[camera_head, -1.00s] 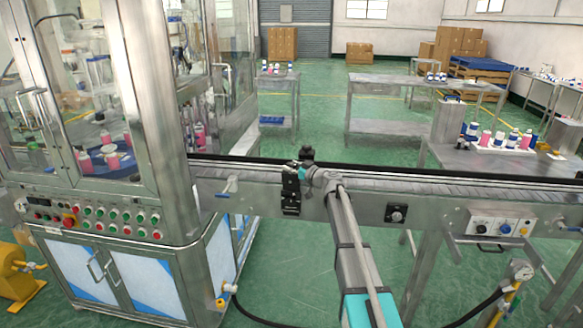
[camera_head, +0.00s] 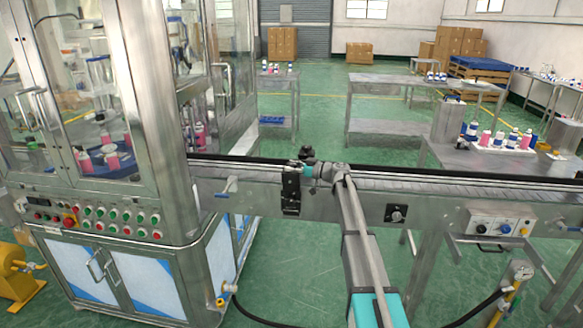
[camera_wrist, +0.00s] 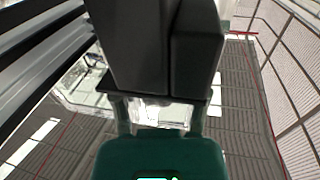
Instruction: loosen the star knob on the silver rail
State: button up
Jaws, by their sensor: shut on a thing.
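The silver rail (camera_head: 355,205) runs along the conveyor's front. A black clamp block (camera_head: 291,190) hangs on it, left of my arm's end. My gripper (camera_head: 304,172), with a teal body, lies against the block's right side near its top. In the wrist view the black block (camera_wrist: 152,45) fills the upper middle. My gripper's two grey fingers (camera_wrist: 158,103) reach up to its lower edge, with a bright gap between them. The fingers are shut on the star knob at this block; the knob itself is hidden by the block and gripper.
A second dark knob on a square plate (camera_head: 396,213) sits further right on the rail. A control box (camera_head: 497,224) hangs beyond it. The glass-walled machine (camera_head: 150,100) stands at the left. Open green floor (camera_head: 300,270) lies below the rail.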

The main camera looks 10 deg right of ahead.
jog(key=o, duration=1.2)
jog(key=shift+c, duration=0.2)
jog(key=v, duration=1.2)
jog(key=shift+w, duration=0.1)
